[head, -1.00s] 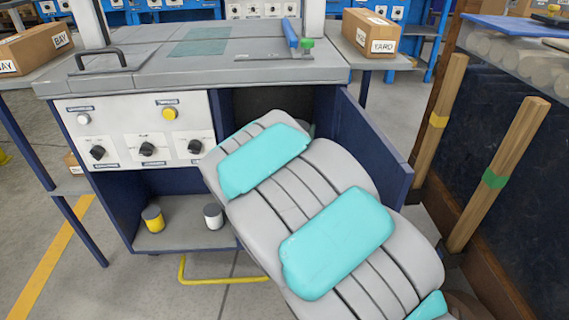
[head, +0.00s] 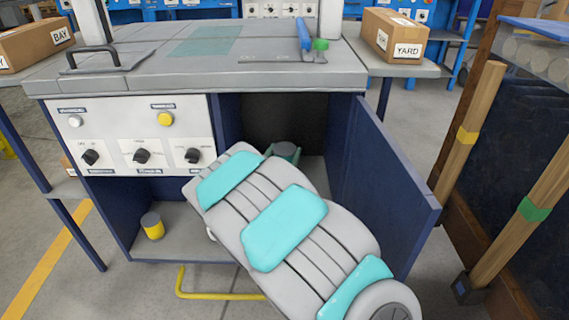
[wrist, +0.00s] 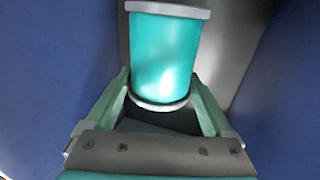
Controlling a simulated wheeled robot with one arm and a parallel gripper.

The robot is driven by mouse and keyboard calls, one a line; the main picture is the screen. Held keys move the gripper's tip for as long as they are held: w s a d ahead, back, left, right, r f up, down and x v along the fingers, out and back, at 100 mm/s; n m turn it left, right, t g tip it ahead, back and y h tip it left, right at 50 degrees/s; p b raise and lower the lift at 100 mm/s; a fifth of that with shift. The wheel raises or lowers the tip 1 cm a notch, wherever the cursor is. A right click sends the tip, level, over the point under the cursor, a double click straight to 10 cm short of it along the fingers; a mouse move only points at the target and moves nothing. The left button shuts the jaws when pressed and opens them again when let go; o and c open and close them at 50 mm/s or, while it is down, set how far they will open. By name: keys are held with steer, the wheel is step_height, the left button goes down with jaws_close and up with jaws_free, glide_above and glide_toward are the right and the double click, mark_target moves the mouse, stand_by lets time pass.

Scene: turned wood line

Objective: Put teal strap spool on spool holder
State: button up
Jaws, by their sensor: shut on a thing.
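The teal strap spool (wrist: 162,55) fills the upper middle of the wrist view. It has a teal barrel and pale grey flanges. My gripper (wrist: 160,88) is shut on it, with one green finger on each side near its nearer flange. In the head view my arm reaches into the open cabinet bay, and the gripper end shows only as a small green-grey patch (head: 285,151) past the arm. I cannot make out the spool holder in either view; my arm covers part of the bay.
The cabinet door (head: 385,185) stands open on the right, with a blue partition on the left. The grey worktop (head: 200,65) lies above the bay. A bent yellow bar (head: 215,296) sits low in front. Wooden posts (head: 468,130) stand at right.

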steer(key=shift+f, duration=1.85)
steer(key=shift+f, duration=0.2)
steer(key=o, duration=1.4)
steer(key=shift+c, duration=0.2)
steer(key=shift+r, duration=0.15)
steer(key=shift+s, duration=0.15)
steer(key=v, duration=1.1)
steer(key=shift+s, duration=0.35)
steer(key=shift+a+r, duration=0.1)
